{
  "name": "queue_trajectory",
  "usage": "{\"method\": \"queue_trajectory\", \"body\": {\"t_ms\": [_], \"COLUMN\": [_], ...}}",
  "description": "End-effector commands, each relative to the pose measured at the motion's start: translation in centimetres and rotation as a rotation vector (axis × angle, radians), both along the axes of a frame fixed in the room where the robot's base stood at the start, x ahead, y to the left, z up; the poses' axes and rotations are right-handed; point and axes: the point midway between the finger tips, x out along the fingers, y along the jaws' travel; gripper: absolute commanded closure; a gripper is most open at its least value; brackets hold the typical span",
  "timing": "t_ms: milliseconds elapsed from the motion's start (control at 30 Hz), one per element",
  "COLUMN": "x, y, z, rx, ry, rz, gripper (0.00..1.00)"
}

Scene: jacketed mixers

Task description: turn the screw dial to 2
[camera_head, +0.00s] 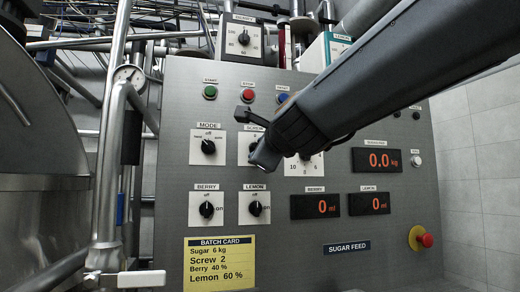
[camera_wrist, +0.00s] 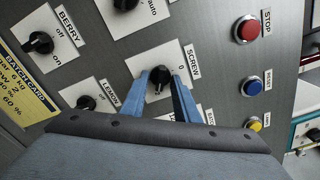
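The screw dial (camera_wrist: 159,78) is a black knob on a white plate labelled SCREW, with a 0 visible near the knob in the wrist view. In the head view my gripper and arm hide most of its plate (camera_head: 243,153). My gripper (camera_wrist: 161,82) has its two blue fingers on either side of the knob, with narrow gaps seeming to show between fingers and knob. In the head view my gripper (camera_head: 253,135) is in front of the dial. Which number the pointer faces cannot be read. The yellow batch card (camera_head: 219,262) reads Screw 2.
Close around it are the mode dial (camera_head: 208,146), berry dial (camera_head: 206,209) and lemon dial (camera_head: 256,208). Green (camera_head: 210,92), red (camera_head: 248,95) and blue (camera_head: 282,97) buttons sit above. A red emergency knob (camera_head: 426,240) is at lower right. Pipes (camera_head: 112,170) stand left.

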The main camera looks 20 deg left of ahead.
Motion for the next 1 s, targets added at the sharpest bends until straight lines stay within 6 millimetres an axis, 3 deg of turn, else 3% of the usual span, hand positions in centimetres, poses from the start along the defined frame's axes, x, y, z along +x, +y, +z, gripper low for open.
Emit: {"method": "queue_trajectory", "body": {"t_ms": [167,433,1000], "x": [-0.7,-4.7,-6.6], "y": [-0.4,-2.9,-4.1], "z": [0.1,0.2,0.0], "rx": [0.002,0.002,0.0], "ry": [-0.001,-0.001,0.0], "rz": [0.0,0.0,-0.001], "gripper": [0.72,0.72,0.72]}}
